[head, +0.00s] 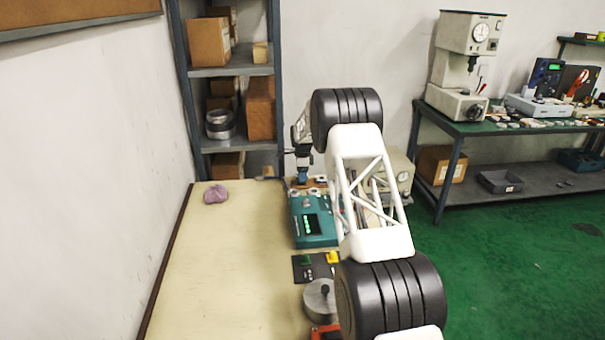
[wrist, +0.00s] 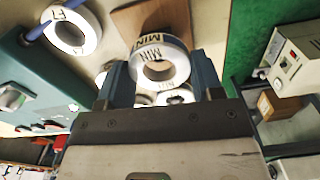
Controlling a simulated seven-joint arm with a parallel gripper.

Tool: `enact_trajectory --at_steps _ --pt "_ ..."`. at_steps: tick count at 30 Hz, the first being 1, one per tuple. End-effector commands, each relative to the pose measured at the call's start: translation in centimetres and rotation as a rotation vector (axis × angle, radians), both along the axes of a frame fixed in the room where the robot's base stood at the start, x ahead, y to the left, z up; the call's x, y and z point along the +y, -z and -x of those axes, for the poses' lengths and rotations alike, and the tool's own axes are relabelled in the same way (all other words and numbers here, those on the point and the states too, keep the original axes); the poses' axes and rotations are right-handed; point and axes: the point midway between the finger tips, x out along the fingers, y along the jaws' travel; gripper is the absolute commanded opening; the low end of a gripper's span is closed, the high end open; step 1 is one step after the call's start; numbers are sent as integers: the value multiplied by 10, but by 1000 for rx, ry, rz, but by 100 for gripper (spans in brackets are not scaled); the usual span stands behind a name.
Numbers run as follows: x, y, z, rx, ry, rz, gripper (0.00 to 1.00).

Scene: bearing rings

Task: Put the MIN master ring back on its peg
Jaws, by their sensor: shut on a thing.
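The MIN master ring (wrist: 137,72), a pale metal ring with black MIN lettering, is between the two blue fingers of my gripper (wrist: 162,78) in the wrist view. The gripper is shut on it, and its hole faces the camera. A brown wooden board (wrist: 128,22) lies behind the ring, which covers part of it. I cannot make out the peg for this ring. In the head view my gripper (head: 303,178) is low over the far end of the bench, beyond the teal device. The ring is too small to make out there.
A second marked ring (wrist: 91,42) is at upper left in the wrist view, with a blue rod-like part beside it. The teal device (head: 318,240) stands close to the gripper. A purple cloth (head: 215,194) lies on the bench (head: 215,270), whose left part is otherwise clear.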

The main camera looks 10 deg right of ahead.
Motion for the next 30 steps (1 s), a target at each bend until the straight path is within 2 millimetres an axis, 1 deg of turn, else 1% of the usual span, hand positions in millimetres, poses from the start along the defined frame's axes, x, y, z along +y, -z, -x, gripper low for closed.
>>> enact_trajectory --at_steps 11,30 --pt "0 5 0 0 0 0 24" --pt "0 6 0 0 0 0 24"
